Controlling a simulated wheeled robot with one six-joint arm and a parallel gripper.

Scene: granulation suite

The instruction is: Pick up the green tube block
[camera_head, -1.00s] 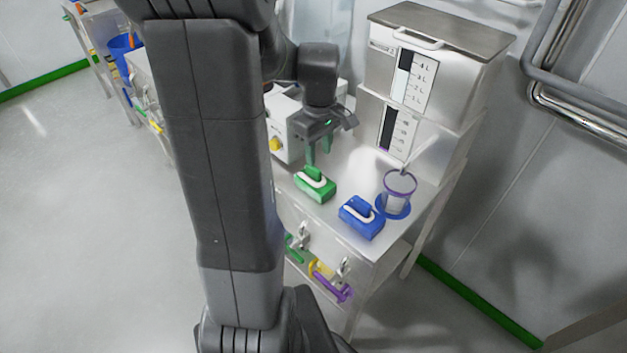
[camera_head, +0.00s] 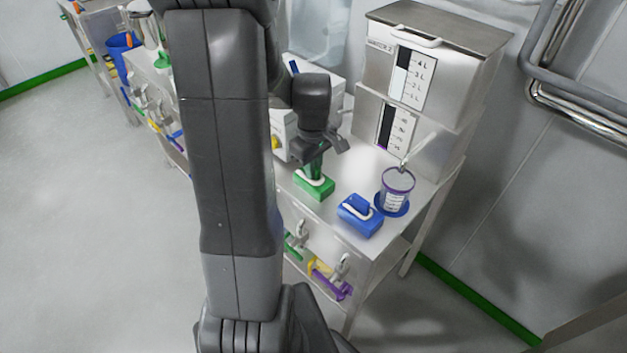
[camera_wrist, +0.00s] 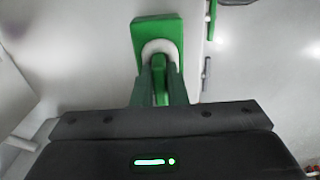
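The green tube block (camera_head: 314,188) sits on the steel bench top, with a white curved tube around its raised green middle part. My gripper (camera_head: 314,170) is directly above it, pointing down, with its green fingers low at the block's top. In the wrist view the green tube block (camera_wrist: 158,35) lies straight ahead. My gripper's fingers (camera_wrist: 159,75) are on both sides of the raised middle part. Whether they touch it or stand slightly apart is not clear. The fingers hide part of the block's near side.
A similar blue block (camera_head: 360,214) sits to the right, close to the bench's front edge. Stacked steel containers (camera_head: 430,75) and a white machine (camera_head: 288,125) stand behind.

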